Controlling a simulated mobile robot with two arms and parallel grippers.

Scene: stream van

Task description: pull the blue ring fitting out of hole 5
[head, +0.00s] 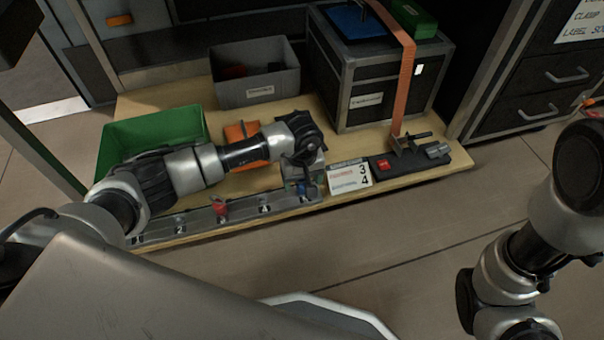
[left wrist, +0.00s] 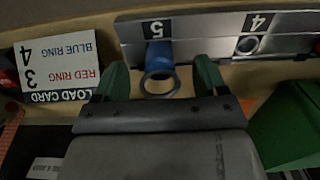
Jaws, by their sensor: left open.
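The blue ring fitting (left wrist: 159,62) stands at hole 5 of the grey rail (left wrist: 200,28), next to the number 5 label. Its ring end points toward my left gripper (left wrist: 162,78), whose two green fingers are open, one on each side of the ring and apart from it. In the head view my left gripper (head: 301,187) is at the right end of the rail (head: 190,226) and mostly hides the blue fitting. Hole 4 (left wrist: 248,45) looks empty. A red fitting (head: 221,208) stands in the rail further left. My right arm shows at the right, but its gripper is out of view.
The load card (head: 349,175) stands just right of the left gripper, with a black clamp device (head: 408,155) beyond it. A green bin (head: 150,133), an orange item (head: 241,142), a grey bin (head: 256,88) and a black case (head: 385,85) stand behind on the wooden board.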

